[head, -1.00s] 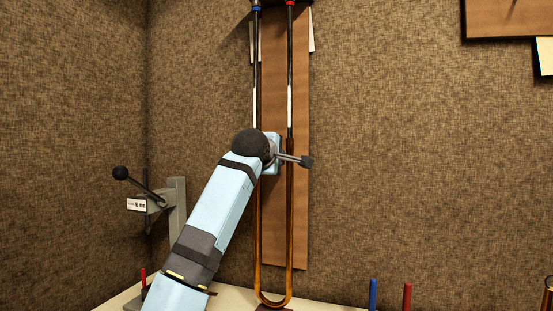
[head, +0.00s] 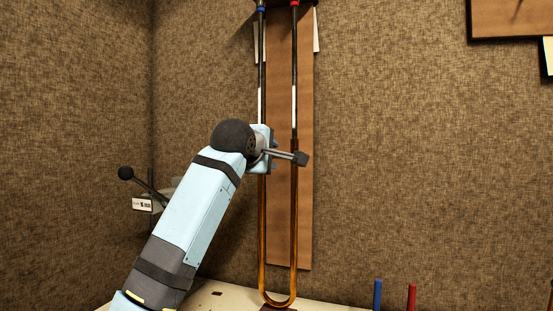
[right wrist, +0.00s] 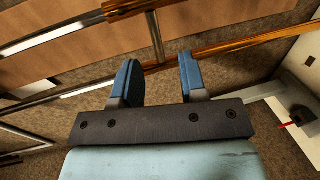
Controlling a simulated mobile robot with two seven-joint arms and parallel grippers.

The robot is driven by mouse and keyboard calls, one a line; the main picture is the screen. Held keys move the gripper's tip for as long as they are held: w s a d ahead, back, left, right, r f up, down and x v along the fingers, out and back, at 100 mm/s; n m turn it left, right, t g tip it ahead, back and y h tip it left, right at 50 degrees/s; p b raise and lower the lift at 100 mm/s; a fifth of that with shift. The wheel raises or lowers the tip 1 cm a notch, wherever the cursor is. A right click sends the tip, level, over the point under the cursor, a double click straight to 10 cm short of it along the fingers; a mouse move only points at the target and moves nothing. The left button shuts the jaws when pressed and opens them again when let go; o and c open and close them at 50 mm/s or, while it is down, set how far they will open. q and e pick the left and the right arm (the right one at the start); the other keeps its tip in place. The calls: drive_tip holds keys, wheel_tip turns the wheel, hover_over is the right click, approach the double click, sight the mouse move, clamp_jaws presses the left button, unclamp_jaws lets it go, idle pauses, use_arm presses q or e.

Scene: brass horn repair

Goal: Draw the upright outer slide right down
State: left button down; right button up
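The brass outer slide (head: 293,225) stands upright at mid picture in the head view, two long tubes joined by a bow (head: 277,303) at the bottom. Pale and dark inner tubes (head: 294,100) run up from it. My right gripper (head: 273,150) is at the slide's upper end, coming from the left side. In the right wrist view its blue fingers (right wrist: 160,78) are apart. The thin cross brace (right wrist: 155,38) shows in the gap between them, and the brass tube (right wrist: 260,43) runs across beyond the fingertips. No contact is visible. My left gripper is out of view.
A brown board (head: 304,210) is close behind the slide. A grey stand with a black-knobbed lever (head: 126,173) is at left, partly hidden by my arm. A blue peg (head: 377,295) and a red peg (head: 411,297) stand at lower right.

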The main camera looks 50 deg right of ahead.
drive_tip(key=shift+v, duration=2.25)
